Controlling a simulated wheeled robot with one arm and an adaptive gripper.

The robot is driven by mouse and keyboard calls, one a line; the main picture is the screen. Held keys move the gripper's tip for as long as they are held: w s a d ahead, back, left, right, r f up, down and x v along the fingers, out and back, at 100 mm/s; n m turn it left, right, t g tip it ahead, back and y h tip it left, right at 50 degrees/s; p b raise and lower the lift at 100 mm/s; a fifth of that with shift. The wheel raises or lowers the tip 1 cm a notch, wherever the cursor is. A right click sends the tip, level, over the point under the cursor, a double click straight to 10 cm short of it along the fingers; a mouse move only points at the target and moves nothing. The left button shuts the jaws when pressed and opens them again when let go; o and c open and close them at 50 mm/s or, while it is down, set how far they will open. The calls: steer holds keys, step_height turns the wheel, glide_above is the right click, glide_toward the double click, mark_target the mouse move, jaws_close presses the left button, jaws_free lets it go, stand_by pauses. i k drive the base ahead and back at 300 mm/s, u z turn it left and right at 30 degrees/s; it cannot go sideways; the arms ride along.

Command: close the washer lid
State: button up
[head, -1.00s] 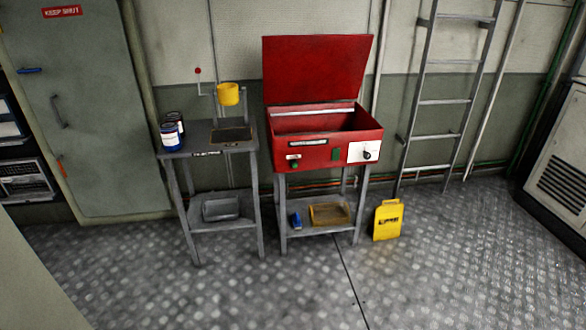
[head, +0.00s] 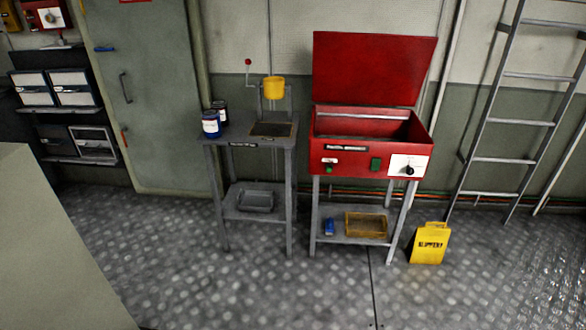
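The red parts washer (head: 345,158) stands against the back wall on grey legs. Its red lid (head: 372,68) is open, standing up at the back and leaning slightly against the wall side. The open basin (head: 365,124) shows below it. My gripper is not in view.
The floor (head: 260,290) in front is clear.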

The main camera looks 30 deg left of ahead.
mark_target(349, 67)
steer(key=u, duration=0.5)
steer(key=i, duration=0.55)
steer(key=u, duration=1.15)
steer(key=i, duration=0.95)
steer(key=u, duration=0.5)
steer(key=i, duration=0.9)
steer(key=z, duration=1.05)
steer(key=i, duration=0.75)
steer(key=z, duration=0.8)
